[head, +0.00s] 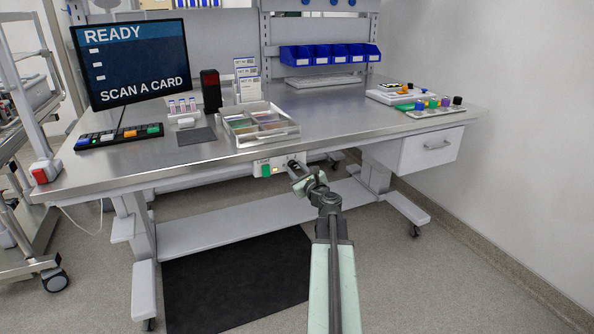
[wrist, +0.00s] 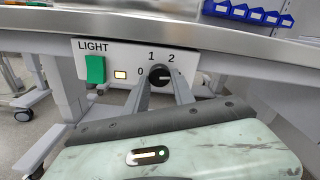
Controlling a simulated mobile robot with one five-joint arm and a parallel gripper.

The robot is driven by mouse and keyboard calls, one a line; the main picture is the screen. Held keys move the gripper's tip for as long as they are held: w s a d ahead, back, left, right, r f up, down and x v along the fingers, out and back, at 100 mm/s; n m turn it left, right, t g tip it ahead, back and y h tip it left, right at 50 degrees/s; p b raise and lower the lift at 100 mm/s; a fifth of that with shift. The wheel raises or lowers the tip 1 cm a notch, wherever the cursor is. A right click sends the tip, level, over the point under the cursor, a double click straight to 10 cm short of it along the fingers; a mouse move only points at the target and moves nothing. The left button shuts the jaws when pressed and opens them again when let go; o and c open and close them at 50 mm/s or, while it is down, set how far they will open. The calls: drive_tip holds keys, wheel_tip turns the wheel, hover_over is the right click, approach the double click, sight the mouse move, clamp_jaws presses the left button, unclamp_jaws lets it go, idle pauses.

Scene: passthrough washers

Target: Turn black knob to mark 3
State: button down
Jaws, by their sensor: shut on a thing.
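The black knob (wrist: 160,72) sits on a white panel (wrist: 118,58) labelled LIGHT, under the table's front edge. Marks 0, 1 and 2 show around it: 0 at its left, 1 above, 2 at upper right. No mark 3 shows; my right finger covers the area right of and below the knob. A small pale line shows on the knob face, but where it points is unclear. My gripper (wrist: 162,80) has one finger on each side of the knob and is shut on it. In the head view my gripper (head: 293,165) reaches the panel and hides the knob.
A green switch (wrist: 95,69) and a small lit lamp (wrist: 120,73) are left of the knob on the panel. The tabletop edge (wrist: 200,37) runs just above. A white drawer (head: 430,149) hangs at right.

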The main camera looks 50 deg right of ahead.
drive_tip(key=shift+m, duration=0.6)
drive_tip(key=c, duration=1.1)
unclamp_jaws()
drive_tip(key=shift+o, duration=0.2)
drive_tip(key=v, duration=0.7)
drive_tip(key=shift+s, duration=0.35)
